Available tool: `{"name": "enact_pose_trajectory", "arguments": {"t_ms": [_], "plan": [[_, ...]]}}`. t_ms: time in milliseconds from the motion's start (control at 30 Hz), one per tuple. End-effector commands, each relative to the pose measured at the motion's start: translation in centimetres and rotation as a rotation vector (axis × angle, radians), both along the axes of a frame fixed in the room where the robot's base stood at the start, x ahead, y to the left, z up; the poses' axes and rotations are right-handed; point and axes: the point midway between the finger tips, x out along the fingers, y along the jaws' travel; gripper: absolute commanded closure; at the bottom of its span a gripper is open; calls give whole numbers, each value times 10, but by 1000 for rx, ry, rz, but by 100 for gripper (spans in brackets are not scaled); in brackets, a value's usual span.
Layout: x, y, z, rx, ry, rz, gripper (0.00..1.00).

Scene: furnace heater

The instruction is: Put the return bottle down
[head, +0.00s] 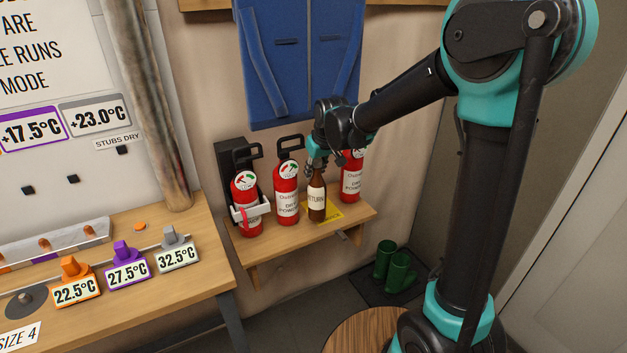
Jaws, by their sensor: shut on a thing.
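The return bottle (317,203) is brown with a pale label reading "RETURN". It stands upright at the wooden shelf (262,254), between two red extinguishers. My gripper (317,170) reaches down from above and is shut on the bottle's neck. The bottle's base is over or on a yellow label (336,213) on the shelf. I cannot tell whether the base touches the shelf. The fingertips are small and partly hidden in this view.
Red extinguishers (287,197) stand left of the bottle, and another (351,180) stands close on its right. A blue garment (297,60) hangs above. Green boots (392,265) stand on the floor below right. A workbench (190,284) is at the left.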

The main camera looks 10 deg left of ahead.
Motion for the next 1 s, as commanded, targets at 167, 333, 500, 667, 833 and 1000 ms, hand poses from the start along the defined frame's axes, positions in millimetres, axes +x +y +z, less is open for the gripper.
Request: {"name": "enact_pose_trajectory", "arguments": {"t_ms": [167,333,500,667,833,1000], "plan": [[6,4,-4,0,0,0,100],[6,4,-21,0,0,0,100],[6,4,-35,0,0,0,100],[6,4,-35,0,0,0,100],[6,4,-37,0,0,0,100],[6,4,-38,0,0,0,58]]}}
